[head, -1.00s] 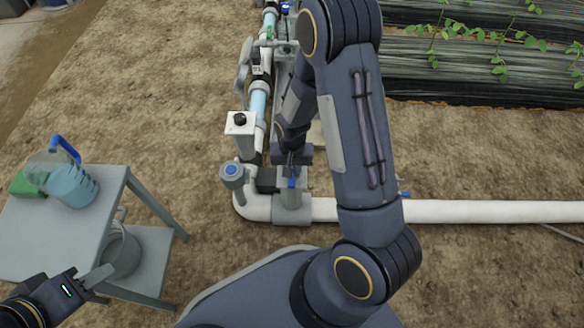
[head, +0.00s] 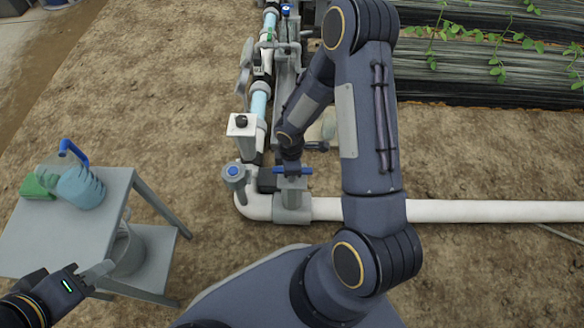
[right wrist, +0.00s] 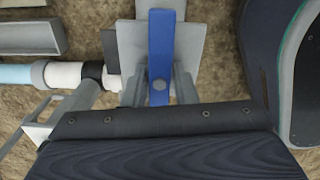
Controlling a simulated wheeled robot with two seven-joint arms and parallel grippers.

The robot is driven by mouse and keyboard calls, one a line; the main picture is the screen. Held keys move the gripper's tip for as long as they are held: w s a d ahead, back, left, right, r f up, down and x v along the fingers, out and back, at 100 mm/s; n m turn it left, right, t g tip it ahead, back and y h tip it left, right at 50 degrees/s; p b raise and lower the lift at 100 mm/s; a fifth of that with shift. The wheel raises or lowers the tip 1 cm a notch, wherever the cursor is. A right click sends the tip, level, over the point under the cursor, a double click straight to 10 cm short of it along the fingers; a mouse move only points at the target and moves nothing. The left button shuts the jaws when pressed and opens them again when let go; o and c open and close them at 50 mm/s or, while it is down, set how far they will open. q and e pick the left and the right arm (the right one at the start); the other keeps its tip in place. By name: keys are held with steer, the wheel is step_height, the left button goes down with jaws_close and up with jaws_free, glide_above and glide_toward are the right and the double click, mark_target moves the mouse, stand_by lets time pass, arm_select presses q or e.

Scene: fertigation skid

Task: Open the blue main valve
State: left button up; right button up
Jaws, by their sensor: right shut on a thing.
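The blue main valve's handle (head: 292,171) sits above a grey valve body (head: 292,197) on the white pipe. In the head view the handle lies left to right, in line with the pipe's long run. My right gripper (head: 291,163) reaches down to it from above. In the right wrist view the blue handle (right wrist: 161,55) runs up the picture between the two grey fingers (right wrist: 164,92), which are shut on it. My left gripper (head: 100,272) is at the lower left by the small table, away from the valve. Its finger gap does not show clearly.
A blue-capped fitting (head: 234,172) stands just left of the valve. A white box (head: 242,125) and clear pipe sections are behind it. The grey table (head: 35,235) holds a blue-handled jug (head: 82,188) and a green item (head: 36,186). A bucket (head: 125,252) stands below.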

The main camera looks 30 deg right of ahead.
steer(key=o, duration=1)
steer(key=shift+s+d+f, duration=0.3)
steer(key=shift+s+d, duration=0.05)
steer(key=shift+s, duration=0.05)
steer(key=r+p, duration=0.2)
steer(key=r, duration=0.1)
steer(key=r+p, duration=0.3)
steer(key=r, duration=0.1)
steer(key=r+p, duration=0.3)
steer(key=shift+w+a+r, duration=0.15)
steer(key=shift+w+r, duration=0.1)
steer(key=shift+r, duration=0.05)
steer(key=shift+f, duration=0.1)
